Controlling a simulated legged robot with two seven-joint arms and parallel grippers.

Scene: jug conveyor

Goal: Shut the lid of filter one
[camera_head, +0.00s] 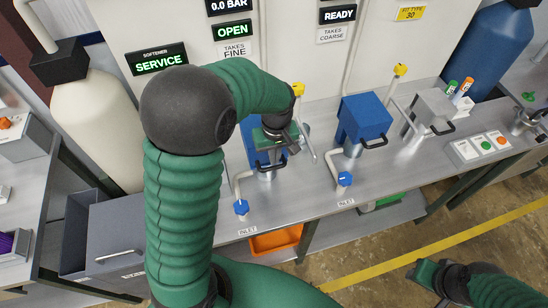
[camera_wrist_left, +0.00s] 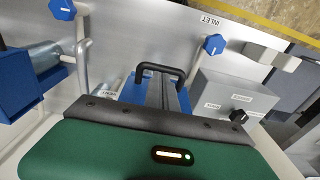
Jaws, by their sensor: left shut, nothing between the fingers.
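The filter one unit (camera_head: 252,150) is the left blue one on the bench in the head view, below a sign reading OPEN (camera_head: 233,30). My left gripper (camera_head: 284,143) is over it and hides much of it. In the left wrist view the blue lid (camera_wrist_left: 130,92) with its black bar handle (camera_wrist_left: 160,68) lies just beyond my shut, empty left fingers (camera_wrist_left: 165,93). I cannot tell if the fingers touch the lid, or its exact angle. My right gripper (camera_head: 428,274) is low at the bottom right, away from the bench; its jaws are unclear.
A second blue filter (camera_head: 364,118) stands to the right, under a READY sign (camera_head: 338,14). Blue inlet valves (camera_head: 241,207) (camera_head: 344,179) stand near the front edge. A button panel (camera_head: 478,147) is further right. An orange bin (camera_head: 275,240) is below the bench.

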